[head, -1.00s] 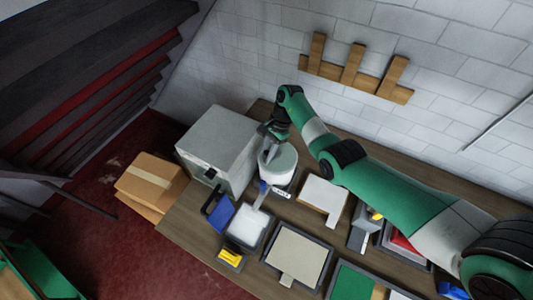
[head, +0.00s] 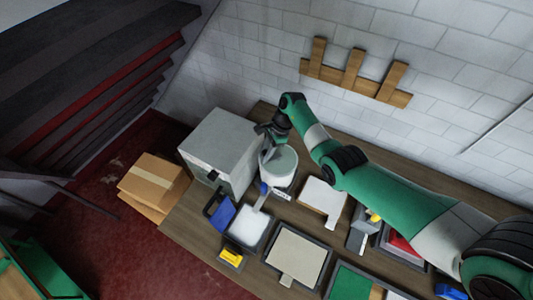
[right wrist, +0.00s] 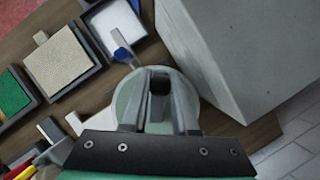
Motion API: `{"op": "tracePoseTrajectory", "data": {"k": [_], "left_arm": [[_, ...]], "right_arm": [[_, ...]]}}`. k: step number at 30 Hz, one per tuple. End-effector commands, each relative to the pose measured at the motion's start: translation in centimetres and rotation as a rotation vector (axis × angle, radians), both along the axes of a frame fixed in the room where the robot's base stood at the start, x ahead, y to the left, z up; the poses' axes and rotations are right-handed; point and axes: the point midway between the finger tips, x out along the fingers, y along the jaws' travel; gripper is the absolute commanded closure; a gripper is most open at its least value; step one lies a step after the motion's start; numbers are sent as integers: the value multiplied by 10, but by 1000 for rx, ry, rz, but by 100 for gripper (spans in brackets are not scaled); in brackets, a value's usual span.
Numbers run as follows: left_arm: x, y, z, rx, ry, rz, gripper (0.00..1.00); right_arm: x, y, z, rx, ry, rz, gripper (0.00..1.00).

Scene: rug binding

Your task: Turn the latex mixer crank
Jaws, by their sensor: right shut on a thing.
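The latex mixer is a pale round drum (head: 283,167) on the workbench, just right of a large grey box. It also shows in the right wrist view (right wrist: 126,103), below the fingers. My right gripper (head: 265,150) reaches over the drum's back left edge from above. In the right wrist view, its two fingers (right wrist: 159,100) are closed around a dark upright crank knob (right wrist: 160,84). The rest of the crank is mostly hidden by the fingers. My left gripper is not in view.
The grey box (head: 218,145) stands close to the left of the mixer. A tray with white contents (head: 248,228), a beige mat tray (head: 298,258) and a white block (head: 322,199) lie in front and to the right. A wooden rack (head: 355,76) hangs on the wall.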

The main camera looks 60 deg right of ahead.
Motion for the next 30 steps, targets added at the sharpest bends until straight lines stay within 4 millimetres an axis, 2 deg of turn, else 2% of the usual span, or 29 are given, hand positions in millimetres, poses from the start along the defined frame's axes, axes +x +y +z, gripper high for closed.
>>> {"op": "tracePoseTrajectory", "data": {"k": [1,18,30], "left_arm": [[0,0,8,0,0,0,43],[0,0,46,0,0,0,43],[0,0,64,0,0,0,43]], "right_arm": [[2,-1,4,1,0,-42,100],[20,-24,4,0,0,-566,100],[23,-35,3,1,0,-783,100]]}}
